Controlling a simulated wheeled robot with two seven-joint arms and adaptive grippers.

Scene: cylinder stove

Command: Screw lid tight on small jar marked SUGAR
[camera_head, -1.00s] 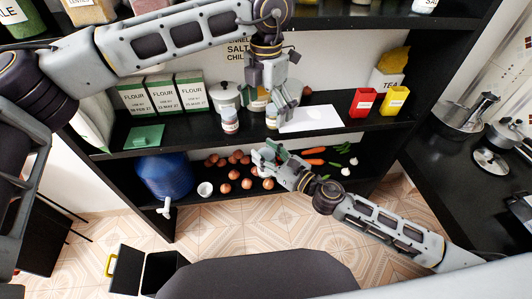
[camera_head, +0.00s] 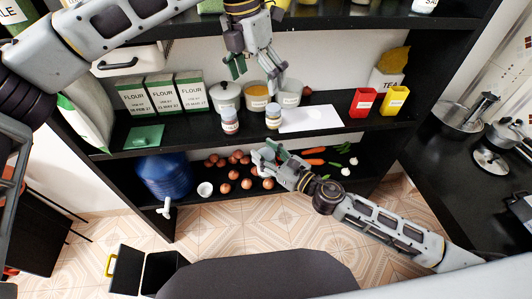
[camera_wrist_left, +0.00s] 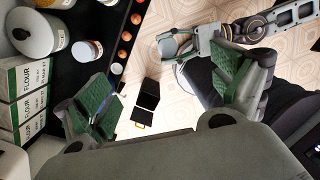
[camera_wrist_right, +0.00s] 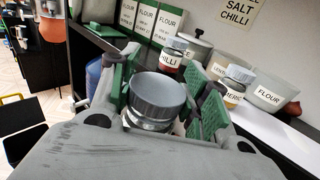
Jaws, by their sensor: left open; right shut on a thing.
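My right gripper (camera_wrist_right: 164,92) is shut on a small jar (camera_wrist_right: 150,122) with a round grey lid (camera_wrist_right: 158,90) on top. The jar's label is hidden, so I cannot read its marking or tell how tight the lid sits. In the head view my right gripper (camera_head: 268,155) is in front of the lower shelf space. The lid also shows in the left wrist view (camera_wrist_left: 172,46), between the right fingers. My left gripper (camera_head: 253,68) is open and empty, higher up before the shelf, apart from the jar. It also shows with spread fingers in the left wrist view (camera_wrist_left: 160,100).
Two small lidded jars (camera_head: 229,122) (camera_head: 273,118), bowls (camera_head: 257,96), a pot (camera_head: 225,97) and flour packs (camera_head: 160,94) stand on the middle shelf (camera_head: 185,138). A white sheet (camera_head: 310,119) lies right of them. Vegetables (camera_head: 314,162) lie on the lower shelf.

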